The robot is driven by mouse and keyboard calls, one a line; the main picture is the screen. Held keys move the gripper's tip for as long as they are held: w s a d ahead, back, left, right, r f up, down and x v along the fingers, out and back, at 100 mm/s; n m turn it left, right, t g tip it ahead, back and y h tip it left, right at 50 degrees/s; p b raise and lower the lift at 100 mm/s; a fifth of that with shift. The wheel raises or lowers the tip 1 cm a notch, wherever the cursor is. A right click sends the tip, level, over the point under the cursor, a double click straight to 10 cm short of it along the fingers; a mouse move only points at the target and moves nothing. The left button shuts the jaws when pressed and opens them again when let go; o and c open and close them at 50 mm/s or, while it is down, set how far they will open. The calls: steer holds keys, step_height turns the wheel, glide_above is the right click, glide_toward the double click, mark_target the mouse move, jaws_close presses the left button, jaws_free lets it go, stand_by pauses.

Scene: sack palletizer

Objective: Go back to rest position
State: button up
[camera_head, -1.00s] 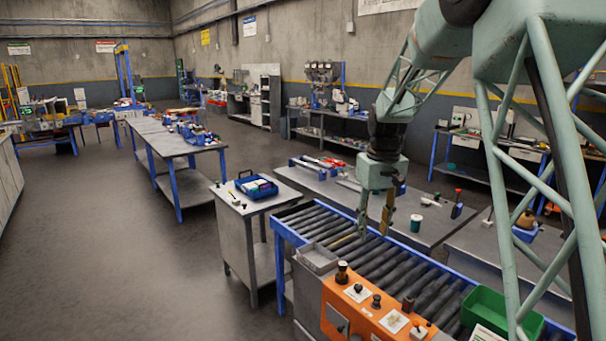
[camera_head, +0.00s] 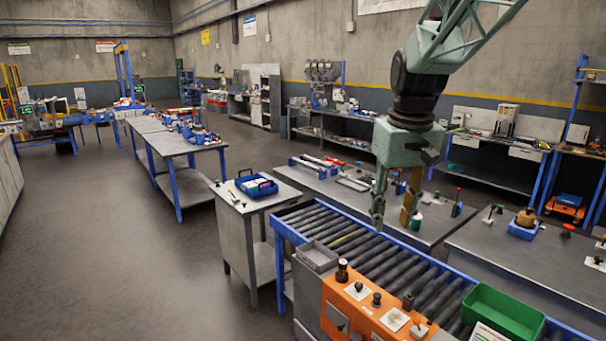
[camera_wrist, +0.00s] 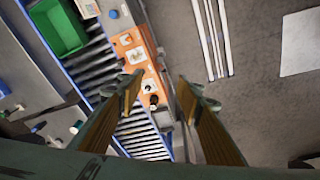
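My gripper (camera_head: 393,212) hangs from my arm above the roller conveyor (camera_head: 372,252), pointing down, with clear air between it and the rollers. Its two fingers stand apart with nothing between them. In the wrist view my gripper (camera_wrist: 158,97) shows two wood-coloured finger pads spread wide. The conveyor (camera_wrist: 137,132) and the orange control panel (camera_wrist: 134,55) lie below and beyond them.
The orange panel (camera_head: 366,312) with knobs stands at the conveyor's near side, beside a grey tray (camera_head: 317,257). A green bin (camera_head: 503,312) sits at the right. Benches (camera_head: 330,190) with tools stand behind. A cart (camera_head: 243,207) holds a blue tray (camera_head: 256,186).

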steer(key=s+r+m+t+b, duration=0.1)
steer(key=s+r, duration=0.2)
steer(key=s, duration=0.7)
steer(key=s+r, duration=0.2)
steer(key=s, duration=0.9)
steer(key=s+f, duration=0.2)
steer(key=s, duration=0.7)
steer(key=s+f+m+t+b, duration=0.1)
steer(key=s+f, duration=0.1)
steer(key=s, duration=0.8)
steer(key=shift+a, duration=0.1)
